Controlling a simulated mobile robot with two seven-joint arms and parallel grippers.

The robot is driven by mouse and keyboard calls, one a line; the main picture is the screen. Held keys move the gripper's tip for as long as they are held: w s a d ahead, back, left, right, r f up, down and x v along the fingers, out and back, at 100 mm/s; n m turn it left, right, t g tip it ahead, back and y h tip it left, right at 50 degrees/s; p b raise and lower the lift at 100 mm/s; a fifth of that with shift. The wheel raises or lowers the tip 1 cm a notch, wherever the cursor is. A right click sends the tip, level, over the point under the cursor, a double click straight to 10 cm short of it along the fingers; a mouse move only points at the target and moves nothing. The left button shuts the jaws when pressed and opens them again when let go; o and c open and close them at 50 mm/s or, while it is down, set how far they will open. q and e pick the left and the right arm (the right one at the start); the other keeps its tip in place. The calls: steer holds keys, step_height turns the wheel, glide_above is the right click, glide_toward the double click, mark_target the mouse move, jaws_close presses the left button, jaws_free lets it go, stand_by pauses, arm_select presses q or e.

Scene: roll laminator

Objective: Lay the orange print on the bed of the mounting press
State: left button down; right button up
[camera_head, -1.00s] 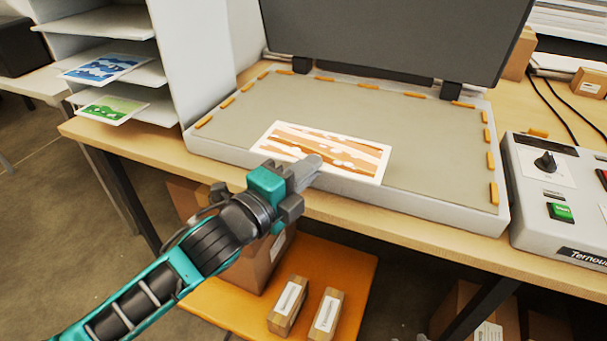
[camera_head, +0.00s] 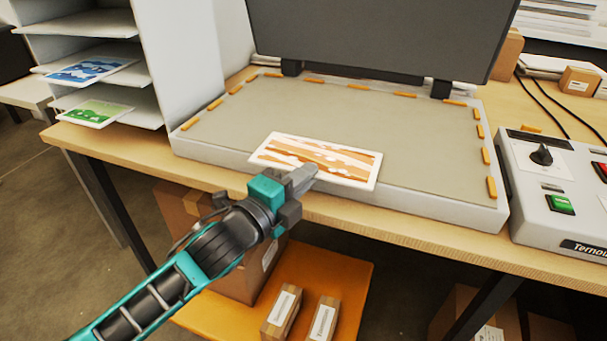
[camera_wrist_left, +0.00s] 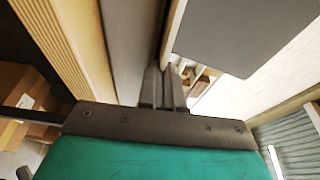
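The orange print (camera_head: 318,160), white-bordered with orange and brown wavy bands, lies roughly flat at the front of the press bed (camera_head: 410,140). Its near edge reaches over the bed's front rim; I cannot tell whether it touches the bed or is slightly above it. My left gripper (camera_head: 303,180) is at the print's near edge, fingers shut on it. In the left wrist view the fingers (camera_wrist_left: 163,88) are close together, and the print is hard to make out there. The press lid (camera_head: 375,40) stands open behind the bed. My right gripper is not in view.
Orange tabs (camera_head: 491,187) line the bed's sides and back. A control box (camera_head: 560,190) with buttons and a knob stands to the right. A shelf rack (camera_head: 95,35) at the left holds a blue print (camera_head: 88,70) and a green print (camera_head: 97,113).

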arm_select(q)
steer(key=shift+f, duration=0.15)
stand_by(0.7)
steer(key=c, duration=1.2)
jaws_free()
steer(key=shift+s, duration=0.1)
steer(key=shift+v, duration=6.45)
